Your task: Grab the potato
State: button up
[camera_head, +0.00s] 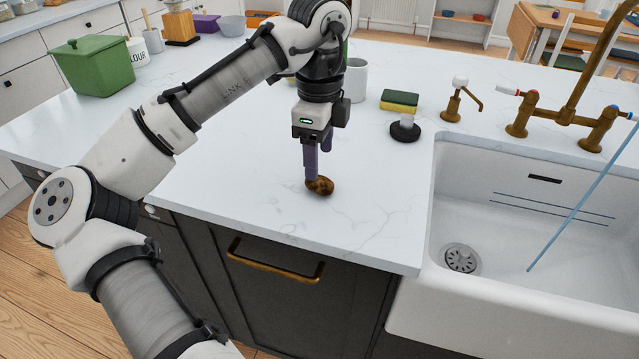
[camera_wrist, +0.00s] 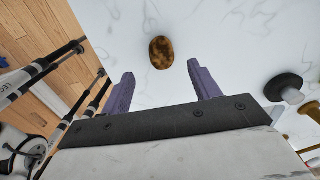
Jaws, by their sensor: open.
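The brown, mottled potato (camera_head: 320,186) lies on the white marble counter near its front edge. In the wrist view the potato (camera_wrist: 161,52) sits beyond the fingertips, roughly between their two lines. My gripper (camera_head: 319,160) points down just above and behind the potato in the head view. Its two purple fingers are spread apart and hold nothing; they also show in the wrist view, where my gripper (camera_wrist: 160,68) has a clear gap between the tips. In the head view one finger's tip overlaps the potato's left side, and I cannot tell whether it touches.
A white sink (camera_head: 510,210) with a brass faucet (camera_head: 565,115) lies to the right. A sponge (camera_head: 399,99) on a black holder and a soap dispenser (camera_head: 458,100) stand behind. A white mug (camera_head: 355,80) stands behind my gripper. A green canister (camera_head: 95,65) is far left. Counter around the potato is clear.

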aim_at(320, 179)
jog(key=shift+w+f+p, duration=0.1)
jog(key=shift+f+p, duration=0.25)
jog(key=shift+f, duration=2.65)
jog(key=c, duration=1.1)
